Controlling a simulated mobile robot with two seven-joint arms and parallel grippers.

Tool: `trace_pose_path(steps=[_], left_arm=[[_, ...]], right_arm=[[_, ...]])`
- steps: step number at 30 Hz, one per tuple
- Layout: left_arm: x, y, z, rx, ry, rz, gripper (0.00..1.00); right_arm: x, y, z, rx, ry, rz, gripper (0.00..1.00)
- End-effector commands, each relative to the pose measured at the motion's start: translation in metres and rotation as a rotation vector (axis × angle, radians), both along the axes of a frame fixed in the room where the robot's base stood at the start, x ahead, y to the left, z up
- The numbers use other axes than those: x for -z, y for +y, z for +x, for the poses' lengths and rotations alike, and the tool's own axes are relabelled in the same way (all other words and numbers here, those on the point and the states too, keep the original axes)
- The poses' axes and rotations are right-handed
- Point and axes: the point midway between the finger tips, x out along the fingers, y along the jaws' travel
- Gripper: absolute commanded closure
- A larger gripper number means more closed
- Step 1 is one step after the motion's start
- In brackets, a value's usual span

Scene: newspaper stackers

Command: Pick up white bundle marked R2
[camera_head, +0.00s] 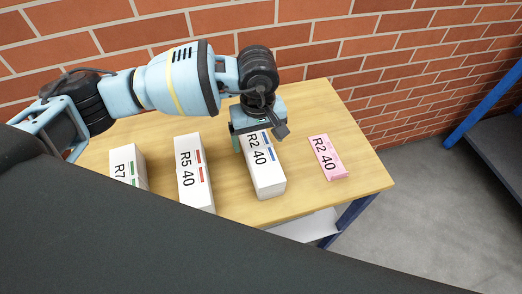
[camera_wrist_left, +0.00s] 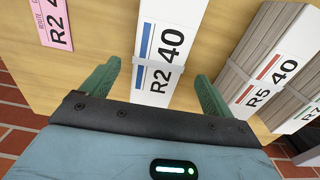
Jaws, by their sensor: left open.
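The white bundle marked R2 40 (camera_head: 264,174), with blue stripes, lies on the wooden table between the white R5 bundle and a pink R2 bundle. My left gripper (camera_head: 243,141) is over its far end, pointing down. In the left wrist view the white R2 bundle (camera_wrist_left: 166,46) shows between the two green fingers of my left gripper (camera_wrist_left: 157,90), which are open on either side of it. Whether the fingers touch its sides I cannot tell. My right gripper is not in view.
A pink bundle marked R2 40 (camera_head: 327,157) lies to the right on the table (camera_head: 306,107). White bundles marked R5 40 (camera_head: 193,172) and R7 (camera_head: 128,166) lie to the left. A brick wall (camera_head: 330,40) stands behind the table. A blue-framed rack (camera_head: 486,104) is at the right.

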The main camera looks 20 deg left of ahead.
Motion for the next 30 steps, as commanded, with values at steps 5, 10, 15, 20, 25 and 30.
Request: trace_pose_path(steps=[5, 10, 15, 20, 25, 30], left_arm=[[0.017, 0.0, -0.001, 0.0, 0.003, 0.0, 0.13], [0.024, 0.0, 0.0, 0.0, 0.001, 0.001, 0.13], [0.031, -0.001, -0.001, 0.0, 0.002, 0.001, 0.13], [0.05, -0.003, -0.002, -0.001, 0.002, 0.001, 0.13], [0.073, -0.003, -0.002, 0.0, 0.003, 0.0, 0.13], [0.077, -0.003, -0.001, 0.0, 0.0, 0.001, 0.13]], right_arm=[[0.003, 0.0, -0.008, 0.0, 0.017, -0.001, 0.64], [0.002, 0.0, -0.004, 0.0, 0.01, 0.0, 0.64], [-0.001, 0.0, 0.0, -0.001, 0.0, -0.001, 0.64], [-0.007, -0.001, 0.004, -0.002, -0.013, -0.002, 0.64], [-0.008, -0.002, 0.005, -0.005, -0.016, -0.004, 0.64], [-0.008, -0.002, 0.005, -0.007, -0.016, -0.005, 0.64]])
